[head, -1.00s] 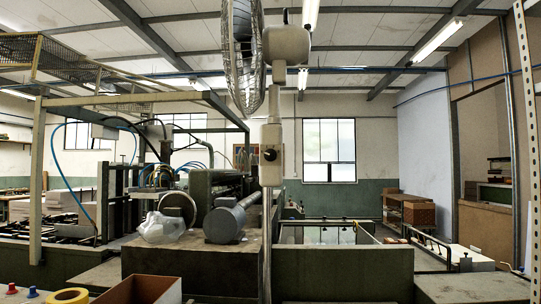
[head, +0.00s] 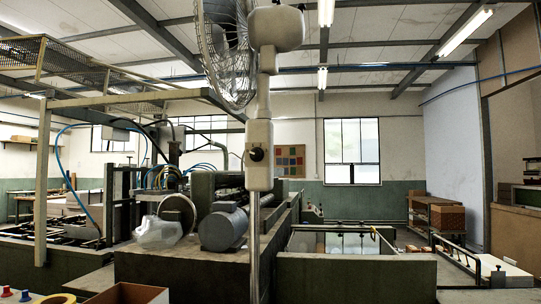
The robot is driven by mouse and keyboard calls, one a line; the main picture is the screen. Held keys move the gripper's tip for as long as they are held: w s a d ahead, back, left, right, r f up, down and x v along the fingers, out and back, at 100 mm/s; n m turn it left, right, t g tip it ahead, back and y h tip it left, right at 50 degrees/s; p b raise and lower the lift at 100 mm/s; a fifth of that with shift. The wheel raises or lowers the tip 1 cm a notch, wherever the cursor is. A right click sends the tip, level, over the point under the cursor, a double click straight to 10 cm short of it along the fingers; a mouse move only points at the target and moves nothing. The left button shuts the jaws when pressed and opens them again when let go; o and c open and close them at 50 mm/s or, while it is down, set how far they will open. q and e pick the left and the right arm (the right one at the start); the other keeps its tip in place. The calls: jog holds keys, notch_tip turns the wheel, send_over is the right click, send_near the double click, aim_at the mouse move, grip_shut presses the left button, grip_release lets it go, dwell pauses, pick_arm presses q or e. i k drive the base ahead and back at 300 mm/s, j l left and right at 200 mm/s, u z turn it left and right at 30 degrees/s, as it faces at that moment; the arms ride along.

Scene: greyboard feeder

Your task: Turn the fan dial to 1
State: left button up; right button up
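A pedestal fan with a wire-cage head (head: 225,50) and a beige motor housing (head: 276,28) stands close in front of me, upright on a pole. A beige control box (head: 259,157) sits on the pole below the head. A dark round fan dial (head: 257,154) is on the face of the box; its markings are too small to read. Neither of my grippers shows in the head view.
A machine with a grey motor (head: 223,228) and a clear plastic bag (head: 158,232) stands behind the fan. A green-walled tank (head: 357,277) is on the right.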

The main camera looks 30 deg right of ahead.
aim_at(256, 154)
jog(key=l, duration=0.55)
jog(key=i+l, duration=0.15)
jog(key=l, duration=0.9)
jog(key=i+z, duration=0.05)
